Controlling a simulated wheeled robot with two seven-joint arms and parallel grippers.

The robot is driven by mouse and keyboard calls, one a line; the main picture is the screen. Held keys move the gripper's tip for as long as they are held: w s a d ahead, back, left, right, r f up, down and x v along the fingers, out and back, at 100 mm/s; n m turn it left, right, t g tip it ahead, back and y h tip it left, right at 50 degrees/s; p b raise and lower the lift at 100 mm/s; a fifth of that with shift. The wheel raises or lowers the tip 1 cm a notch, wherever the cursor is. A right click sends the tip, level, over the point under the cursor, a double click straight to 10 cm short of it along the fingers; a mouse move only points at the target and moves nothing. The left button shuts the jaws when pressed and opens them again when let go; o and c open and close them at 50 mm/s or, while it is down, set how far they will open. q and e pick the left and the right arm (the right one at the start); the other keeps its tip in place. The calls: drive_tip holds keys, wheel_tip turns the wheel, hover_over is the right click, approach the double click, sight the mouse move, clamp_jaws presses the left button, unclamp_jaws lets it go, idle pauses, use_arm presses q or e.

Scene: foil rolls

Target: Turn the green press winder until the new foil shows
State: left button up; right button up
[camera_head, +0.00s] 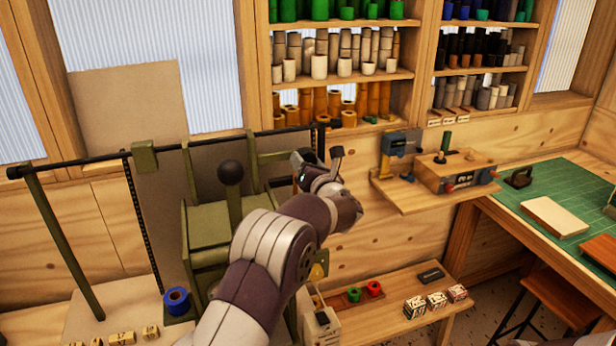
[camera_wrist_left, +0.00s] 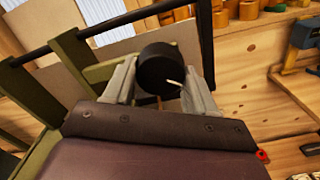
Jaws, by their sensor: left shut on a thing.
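The green press (camera_head: 206,220) stands at the left, with a black ball-topped lever (camera_head: 231,173) and a dark bar across its top. My left gripper (camera_head: 325,160) is at the right end of the press, by the upper bar; my arm covers part of the press. In the left wrist view, my left gripper (camera_wrist_left: 160,88) is shut on a round black knob (camera_wrist_left: 158,68), one finger on each side, and a pale mark shows on the knob. I take this knob to be the winder. Foil on the press cannot be made out. My right gripper is not in view.
A blue roll (camera_head: 177,301) stands at the front left. Red and green rolls (camera_head: 364,291) lie on a low bench (camera_head: 386,327). A small wall shelf (camera_head: 436,199) holds tools. A green-matted table (camera_head: 560,190) is at the right.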

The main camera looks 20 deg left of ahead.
use_arm(q)
drive_tip(key=m, duration=1.4)
drive_tip(key=shift+r, duration=0.15)
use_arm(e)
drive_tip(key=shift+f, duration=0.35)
use_arm(q)
drive_tip(key=shift+m, duration=0.3)
drive_tip(key=o, duration=1.1)
drive_tip(key=shift+c, duration=0.2)
